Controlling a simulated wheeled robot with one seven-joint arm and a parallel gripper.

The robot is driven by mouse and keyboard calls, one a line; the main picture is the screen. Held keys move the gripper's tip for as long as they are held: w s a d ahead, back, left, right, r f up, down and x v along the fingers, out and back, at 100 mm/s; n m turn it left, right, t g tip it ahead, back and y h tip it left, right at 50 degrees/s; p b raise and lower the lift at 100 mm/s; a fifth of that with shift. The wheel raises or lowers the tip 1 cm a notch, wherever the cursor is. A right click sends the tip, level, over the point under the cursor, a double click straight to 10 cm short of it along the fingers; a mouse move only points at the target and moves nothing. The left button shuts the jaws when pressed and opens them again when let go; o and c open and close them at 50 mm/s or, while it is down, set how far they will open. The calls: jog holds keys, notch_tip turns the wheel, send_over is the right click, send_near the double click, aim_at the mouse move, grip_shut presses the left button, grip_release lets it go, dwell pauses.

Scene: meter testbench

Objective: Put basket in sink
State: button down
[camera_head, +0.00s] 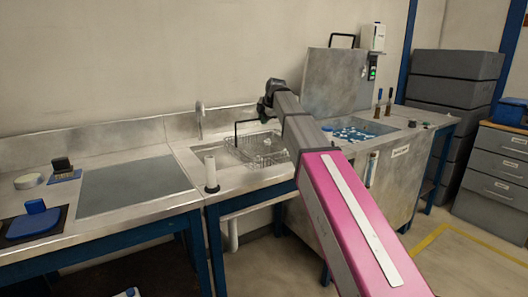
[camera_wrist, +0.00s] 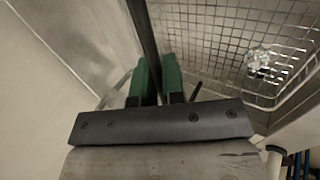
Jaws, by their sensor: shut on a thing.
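The wire basket (camera_head: 265,150) is at the sink (camera_head: 222,160), within or just over its opening in the head view. I cannot tell whether it rests on the sink bottom. Its black handle (camera_head: 236,134) rises on the left side. My gripper (camera_head: 265,108) is above the basket, at the back of the counter. In the wrist view, the green fingers of my gripper (camera_wrist: 157,78) are shut on the black handle bar (camera_wrist: 143,28). The basket mesh (camera_wrist: 222,42) fills the upper right there, with a small pale item (camera_wrist: 258,62) in it.
A basin with blue and white contents (camera_head: 358,131) and a grey raised lid (camera_head: 335,80) are to the right. The counter's left panel (camera_head: 133,185) is clear.

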aim_at(261, 151)
notch_tip(261, 151, down, 13)
jog(key=shift+r, duration=0.2)
dwell(0.4)
jog(key=c, duration=1.2)
grip_release()
jog(key=v, duration=1.2)
